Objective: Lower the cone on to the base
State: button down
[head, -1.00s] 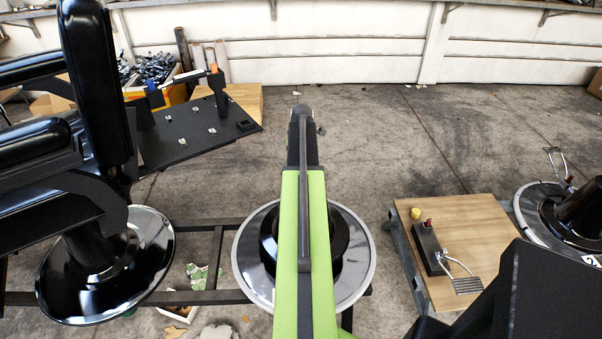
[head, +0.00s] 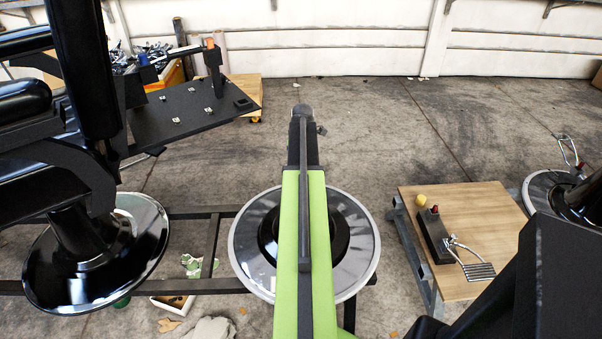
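A round base (head: 250,265) with a wide shiny rim lies below the middle of the head view. A dark round part (head: 341,240), which may be the cone, shows at its centre on both sides of my arm. I cannot tell whether this part rests on the base or hangs above it. My green arm covers the middle of both. My gripper is hidden, and what it holds cannot be seen. A second black cone (head: 85,235) stands on a tilted shiny disc (head: 145,235) under the black chair at left.
A dark frame (head: 210,235) runs beneath the discs. A wooden-topped bench (head: 480,205) with a black pedal part (head: 433,235) stands at right, near another disc (head: 538,195). A black plate (head: 185,112) juts out at left. The floor beyond my arm is open.

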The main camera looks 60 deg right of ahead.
jog(key=shift+f, duration=0.2)
dwell(0.4)
jog(key=c, duration=1.6)
grip_release()
jog(key=shift+s, duration=0.1)
jog(key=shift+o, duration=0.2)
jog(key=shift+a, duration=0.1)
jog(key=shift+r, duration=0.1)
notch_tip(320, 180, up, 9)
jog(key=p, duration=0.8)
jog(key=shift+p, duration=0.4)
